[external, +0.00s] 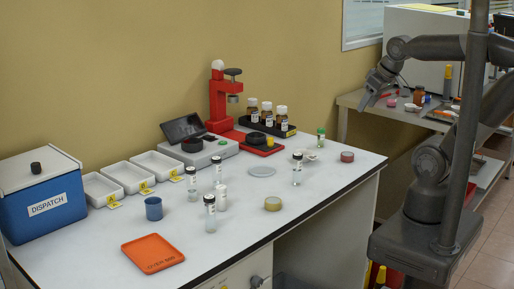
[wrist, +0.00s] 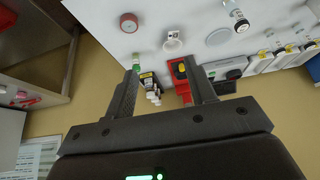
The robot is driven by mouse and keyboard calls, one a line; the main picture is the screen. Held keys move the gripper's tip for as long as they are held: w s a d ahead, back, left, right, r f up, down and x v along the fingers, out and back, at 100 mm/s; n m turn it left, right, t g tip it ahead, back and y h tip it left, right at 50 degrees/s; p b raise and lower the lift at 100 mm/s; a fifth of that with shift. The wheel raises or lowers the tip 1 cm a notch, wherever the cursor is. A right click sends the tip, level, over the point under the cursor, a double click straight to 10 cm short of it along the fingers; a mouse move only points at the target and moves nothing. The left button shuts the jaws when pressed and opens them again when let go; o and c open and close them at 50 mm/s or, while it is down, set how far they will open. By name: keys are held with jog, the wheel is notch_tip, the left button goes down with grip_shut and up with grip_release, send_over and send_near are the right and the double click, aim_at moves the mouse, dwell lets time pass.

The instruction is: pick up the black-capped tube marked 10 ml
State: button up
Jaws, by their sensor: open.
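Several black-capped tubes with white labels stand on the white worktop: one at the left (external: 192,184), one behind it (external: 218,171), one nearer the front (external: 210,214) and one alone at the right (external: 297,170). Their markings are too small to read, so I cannot tell which is the 10 ml one. A black-capped tube (wrist: 237,14) shows at the top of the wrist view. My gripper (external: 367,103) is raised beyond the worktop's right end, away from the tubes. In the wrist view my gripper (wrist: 161,66) is open with nothing between its fingers.
A white container (external: 222,198) stands close to the left tubes. A green-capped tube (external: 321,139), a brownish-red disc (external: 347,157) and a yellowish round tin (external: 272,204) are on the right half. A red press (external: 218,100) and brown bottles (external: 267,115) stand at the back.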

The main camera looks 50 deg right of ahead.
jog(key=n+g+y, duration=0.1)
jog(key=n, duration=0.2)
send_over(220, 162)
jog(key=s, duration=0.2)
notch_tip(220, 162, down, 9)
jog(key=x, duration=0.6)
jog(key=d+x, duration=0.1)
jog(key=x, duration=0.3)
jog(key=shift+s+a+f, duration=0.1)
jog(key=shift+s+f, duration=0.05)
jog(key=shift+s, duration=0.1)
jog(key=c, duration=1)
